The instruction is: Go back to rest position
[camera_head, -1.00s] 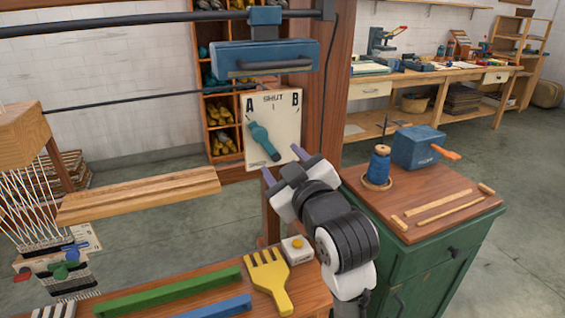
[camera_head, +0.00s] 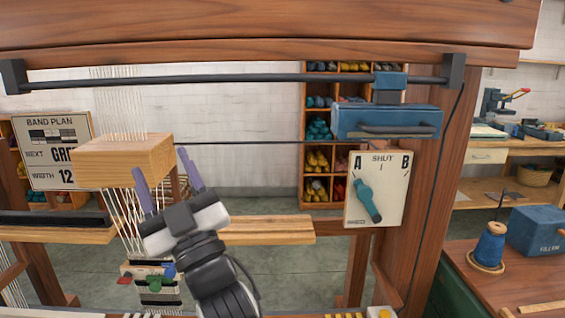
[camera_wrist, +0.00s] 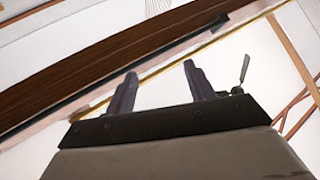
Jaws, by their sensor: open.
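My gripper (camera_head: 166,184) is in the lower left middle of the head view, with its two purple-grey fingers apart and pointing up. Nothing is between them. In that view the fingers overlap the wooden block (camera_head: 120,160) with white warp threads; I cannot tell the distance between them. The fingers also show apart and empty in the wrist view (camera_wrist: 157,88), against a dark wooden beam (camera_wrist: 100,62) and pale wall.
A loom frame spans the view, with a top beam (camera_head: 270,52), a black rail (camera_head: 240,79) and a right post (camera_head: 430,200). A blue box (camera_head: 385,122) hangs from the rail. An A/B dial panel (camera_head: 390,190) and a band plan sign (camera_head: 55,135) flank the opening.

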